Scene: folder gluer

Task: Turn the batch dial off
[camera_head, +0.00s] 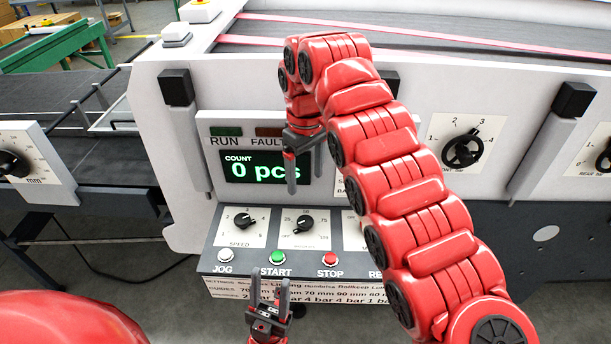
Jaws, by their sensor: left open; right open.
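The control panel (262,218) has a speed dial (243,221), a middle dial (304,224) with a scale and a caption too small to read, and a third dial plate (353,238) mostly hidden by my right arm. No fully readable batch label shows, so I cannot tell which dial is the batch dial. My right gripper (305,165) is open, pointing down in front of the display's right end, above the middle dial. My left gripper (270,284) is open and empty, pointing up below the green START button (278,257).
The display (250,168) reads 0 pcs. JOG (225,255) and red STOP (330,258) buttons sit below the dials. Black handwheels (462,150) and black blocks (176,86) stick out from the machine. A dark conveyor (85,150) lies at left.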

